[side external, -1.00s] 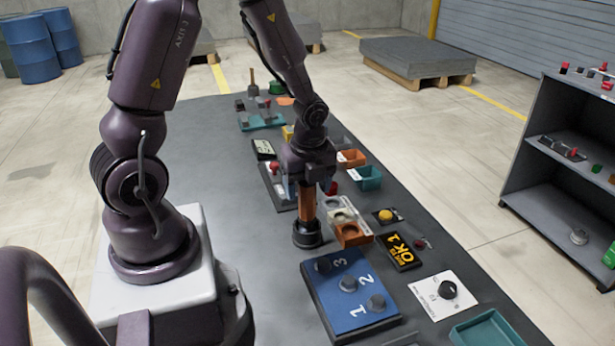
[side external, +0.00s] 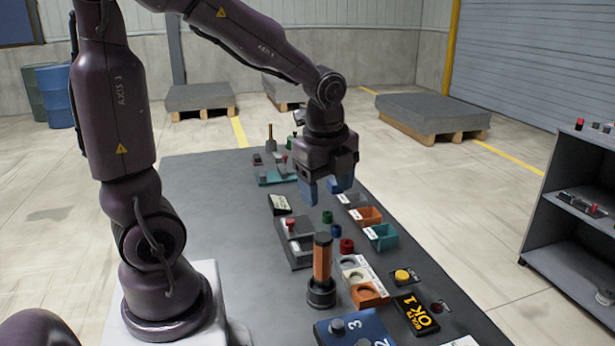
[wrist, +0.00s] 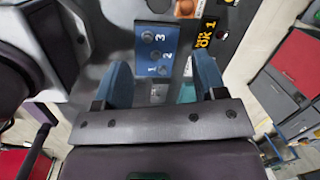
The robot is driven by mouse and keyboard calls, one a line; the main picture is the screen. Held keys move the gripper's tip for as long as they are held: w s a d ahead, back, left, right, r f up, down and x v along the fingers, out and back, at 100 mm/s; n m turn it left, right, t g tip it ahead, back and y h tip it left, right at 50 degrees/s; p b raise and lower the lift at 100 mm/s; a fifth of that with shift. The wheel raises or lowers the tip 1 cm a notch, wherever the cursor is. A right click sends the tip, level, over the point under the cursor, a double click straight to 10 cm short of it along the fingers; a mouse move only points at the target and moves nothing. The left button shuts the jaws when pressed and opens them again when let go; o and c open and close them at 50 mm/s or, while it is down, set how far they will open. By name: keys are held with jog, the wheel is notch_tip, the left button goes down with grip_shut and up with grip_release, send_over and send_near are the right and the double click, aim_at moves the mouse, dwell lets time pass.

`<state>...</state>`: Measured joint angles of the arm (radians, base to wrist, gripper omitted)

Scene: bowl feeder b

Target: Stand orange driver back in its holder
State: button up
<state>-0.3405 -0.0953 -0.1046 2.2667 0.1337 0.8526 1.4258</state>
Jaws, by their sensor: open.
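The orange driver (side external: 322,262) stands upright in its round black holder (side external: 321,294) on the dark table in the side view. Its dark cap points up. My gripper (side external: 325,192) is raised well above the table, behind and above the driver, apart from it. Its blue fingers are spread with nothing between them. In the wrist view my gripper (wrist: 157,88) also shows open and empty. I cannot make out the driver in the wrist view.
A blue board marked with numbers (side external: 338,339) lies in front of the holder. Orange bin (side external: 369,216) and teal bin (side external: 382,237) stand behind right. A yellow button box (side external: 402,276) and a black OK 1 sign (side external: 417,316) are to the right.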

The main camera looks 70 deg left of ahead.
jog(key=s+d+r+n+t+h, duration=0.1)
jog(key=s+d+r+n+t, duration=0.3)
jog(key=n, duration=1)
jog(key=shift+s+d+r+n+t, duration=0.3)
jog(key=shift+s+d+r, duration=1.45)
jog(key=shift+d, duration=0.4)
